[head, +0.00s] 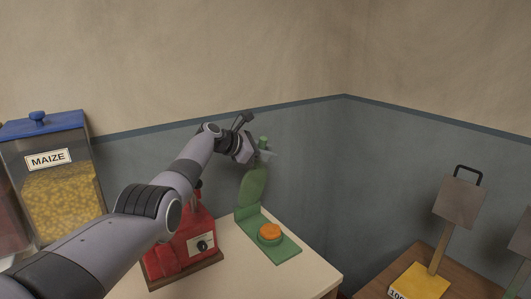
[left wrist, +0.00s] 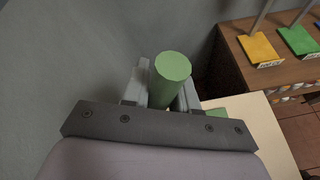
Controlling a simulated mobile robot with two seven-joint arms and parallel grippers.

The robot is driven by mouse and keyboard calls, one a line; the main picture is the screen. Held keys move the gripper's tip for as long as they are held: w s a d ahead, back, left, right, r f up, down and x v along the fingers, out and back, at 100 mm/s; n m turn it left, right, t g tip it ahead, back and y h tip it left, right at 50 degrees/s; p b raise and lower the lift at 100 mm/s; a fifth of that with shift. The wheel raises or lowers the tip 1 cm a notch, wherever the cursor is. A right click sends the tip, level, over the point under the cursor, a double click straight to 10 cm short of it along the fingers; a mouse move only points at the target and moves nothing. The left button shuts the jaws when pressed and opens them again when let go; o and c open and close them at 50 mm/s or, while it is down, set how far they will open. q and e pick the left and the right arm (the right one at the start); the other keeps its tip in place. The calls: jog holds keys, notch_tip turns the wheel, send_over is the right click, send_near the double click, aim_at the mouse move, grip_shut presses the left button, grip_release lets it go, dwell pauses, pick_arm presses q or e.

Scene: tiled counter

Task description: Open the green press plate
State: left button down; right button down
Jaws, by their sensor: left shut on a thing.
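The green press (head: 283,251) stands near the far right end of the pale counter. Its base holds a round green cup with an orange disc (head: 270,232) in it. Its green upper plate (head: 252,187) stands raised behind the base, with a green handle (head: 263,143) at its top. My left gripper (head: 262,155) is at that handle. In the left wrist view the green cylindrical handle (left wrist: 172,68) sits between the two fingers, and the gripper is shut on it. The lower part of the handle is hidden by the gripper. My right gripper is not in view.
A red machine (head: 184,250) with a dial stands on the counter left of the press, partly behind my left arm. A maize bin (head: 60,195) with a blue lid is at the left. A wooden table (head: 410,262) with a yellow-based stand (head: 420,283) is at the right. Walls close off the back.

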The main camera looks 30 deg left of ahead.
pick_arm(q)
jog(key=c, duration=1)
grip_release()
jog(key=shift+f, duration=0.1)
jog(key=shift+o, duration=0.2)
jog(key=shift+s, duration=0.15)
jog(key=b+v, duration=0.1)
jog(key=v, duration=0.6)
